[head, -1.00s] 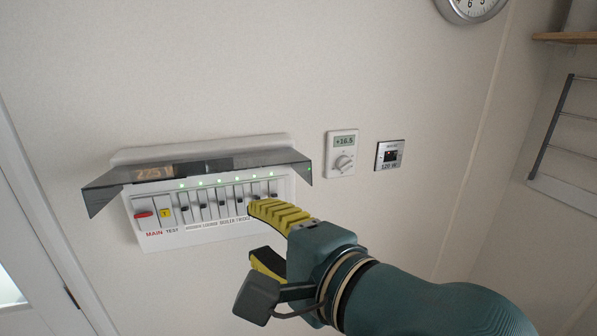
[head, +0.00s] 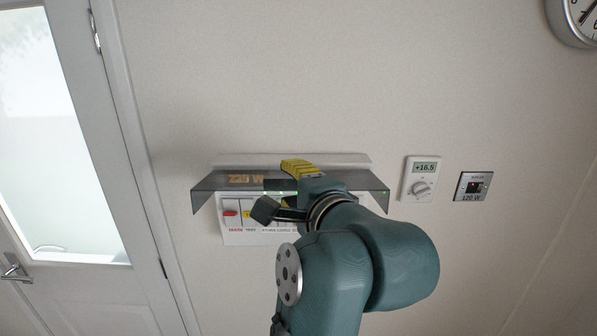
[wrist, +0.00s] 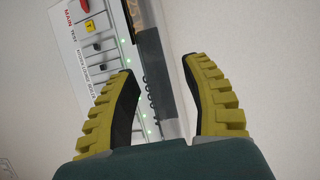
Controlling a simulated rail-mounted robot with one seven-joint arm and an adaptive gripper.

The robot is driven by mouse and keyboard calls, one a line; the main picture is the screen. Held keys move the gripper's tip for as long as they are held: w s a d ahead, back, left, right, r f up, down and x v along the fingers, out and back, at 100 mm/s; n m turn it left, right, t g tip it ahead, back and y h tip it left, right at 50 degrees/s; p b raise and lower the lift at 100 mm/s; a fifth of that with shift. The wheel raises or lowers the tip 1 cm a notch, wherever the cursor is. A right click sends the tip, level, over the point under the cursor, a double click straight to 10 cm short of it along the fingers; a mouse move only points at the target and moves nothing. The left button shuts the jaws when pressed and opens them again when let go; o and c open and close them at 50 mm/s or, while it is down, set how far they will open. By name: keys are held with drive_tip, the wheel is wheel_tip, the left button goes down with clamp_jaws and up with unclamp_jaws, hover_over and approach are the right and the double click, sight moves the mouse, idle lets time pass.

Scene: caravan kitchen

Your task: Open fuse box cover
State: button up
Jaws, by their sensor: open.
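The fuse box is a white panel (head: 235,237) on the wall, with a red main switch (head: 230,213), a yellow test button and a row of dark switches. Its smoky see-through cover (head: 371,185) is tilted up, sticking out from the wall above the switches. My gripper (head: 285,190) is open at the middle of the cover, one yellow finger above it. In the wrist view, the cover (wrist: 162,95) runs between the two spread fingers of my gripper (wrist: 162,68); contact cannot be made out. My arm hides the right-hand switches in the head view.
A thermostat (head: 421,178) and a small metal-framed panel (head: 473,186) are on the wall to the right. A clock (head: 580,18) hangs at the upper right. A white door (head: 87,225) with a window stands at the left. The wall above the box is bare.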

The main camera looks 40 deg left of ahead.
drive_tip(key=shift+w+a+f, duration=0.15)
drive_tip(key=shift+w+a, duration=0.1)
drive_tip(key=shift+a, duration=0.35)
drive_tip(key=shift+c, duration=0.4)
clamp_jaws()
